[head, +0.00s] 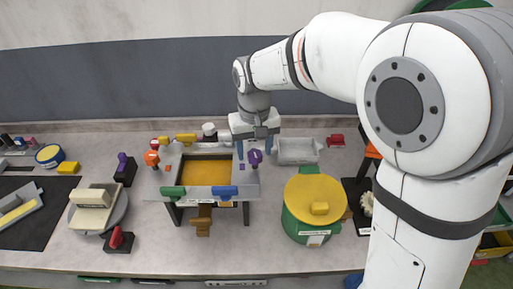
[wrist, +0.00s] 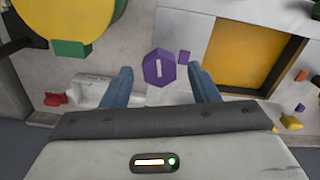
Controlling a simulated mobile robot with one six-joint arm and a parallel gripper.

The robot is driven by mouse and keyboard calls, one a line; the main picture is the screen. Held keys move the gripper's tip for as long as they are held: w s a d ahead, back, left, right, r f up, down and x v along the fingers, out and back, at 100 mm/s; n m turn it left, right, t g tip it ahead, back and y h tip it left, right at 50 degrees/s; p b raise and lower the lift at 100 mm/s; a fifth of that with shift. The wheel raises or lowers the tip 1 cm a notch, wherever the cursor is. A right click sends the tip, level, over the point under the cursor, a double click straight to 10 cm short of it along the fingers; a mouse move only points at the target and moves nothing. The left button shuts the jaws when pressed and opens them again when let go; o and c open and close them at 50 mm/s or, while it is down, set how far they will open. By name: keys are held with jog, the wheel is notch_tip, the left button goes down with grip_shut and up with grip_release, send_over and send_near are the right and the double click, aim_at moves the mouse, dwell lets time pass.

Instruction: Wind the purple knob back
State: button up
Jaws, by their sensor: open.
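The purple knob (head: 255,157) is at the right side of a grey frame (head: 168,178) with a yellow panel inside. In the wrist view the knob (wrist: 158,68) is a purple faceted piece with a pale mark on its face. My gripper (head: 254,150) points down over it with blue fingers apart. In the wrist view the fingers (wrist: 160,72) lie left and right of the knob, with a gap on both sides. Nothing is held. Whether the fingertips reach down to the knob's height is unclear.
An orange knob (head: 152,158) stands at the frame's left. A green drum with a yellow lid (head: 307,194) stands to the right, a light tray (head: 298,150) behind it. A purple-topped lever (head: 122,163) and a turntable (head: 96,208) are left. The bench front is partly clear.

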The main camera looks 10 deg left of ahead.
jog(key=shift+f, duration=0.5)
jog(key=shift+c, duration=0.3)
jog(key=c, duration=0.9)
